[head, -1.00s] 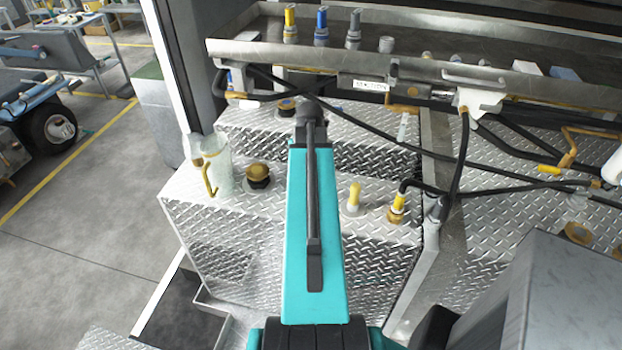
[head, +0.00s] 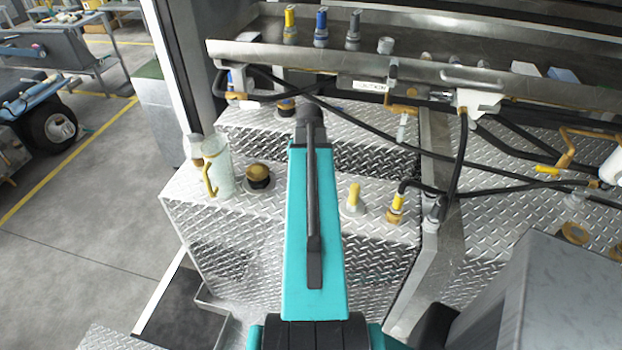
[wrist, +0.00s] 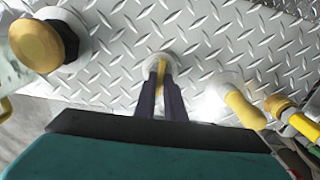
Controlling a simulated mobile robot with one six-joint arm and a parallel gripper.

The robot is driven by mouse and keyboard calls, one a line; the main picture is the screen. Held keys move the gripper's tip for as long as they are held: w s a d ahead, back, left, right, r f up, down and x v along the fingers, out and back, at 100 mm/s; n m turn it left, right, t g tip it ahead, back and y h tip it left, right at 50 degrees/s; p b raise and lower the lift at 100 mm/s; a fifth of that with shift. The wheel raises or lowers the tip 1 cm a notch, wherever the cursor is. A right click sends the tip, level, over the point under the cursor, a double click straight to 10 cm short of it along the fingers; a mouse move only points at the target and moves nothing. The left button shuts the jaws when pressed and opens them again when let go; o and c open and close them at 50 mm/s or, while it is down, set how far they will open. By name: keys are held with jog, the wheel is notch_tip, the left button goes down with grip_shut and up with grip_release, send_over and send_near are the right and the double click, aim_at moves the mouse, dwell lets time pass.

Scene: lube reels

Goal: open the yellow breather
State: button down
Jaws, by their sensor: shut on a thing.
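In the wrist view my gripper (wrist: 161,80) is shut on a slim yellow part, which I take for the yellow breather (wrist: 162,67). It stands on a round pale base on the diamond-plate tank top. The fingers hide its lower side, so I cannot tell how far it is turned. In the head view my teal arm hides both the gripper and this breather. A thicker yellow-capped fitting (wrist: 243,108) stands apart to the right of the fingers; it also shows in the head view (head: 354,197).
A brass cap on a black neck (wrist: 36,45) is left of the gripper, beside a translucent jug (head: 218,170). To the right is a yellow and brass hose fitting (head: 396,205) with a black hose. A metal shelf (head: 420,67) and hoses cross behind.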

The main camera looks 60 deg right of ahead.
jog(key=c, duration=1.7)
grip_release()
jog(key=shift+c, duration=0.2)
jog(key=shift+r, duration=0.15)
jog(key=shift+s+r+b, duration=0.1)
jog(key=shift+r+b, duration=0.3)
jog(key=shift+r, duration=0.7)
notch_tip(320, 180, up, 11)
jog(key=b, duration=0.2)
jog(key=shift+r+b, duration=0.2)
jog(key=shift+b, duration=0.1)
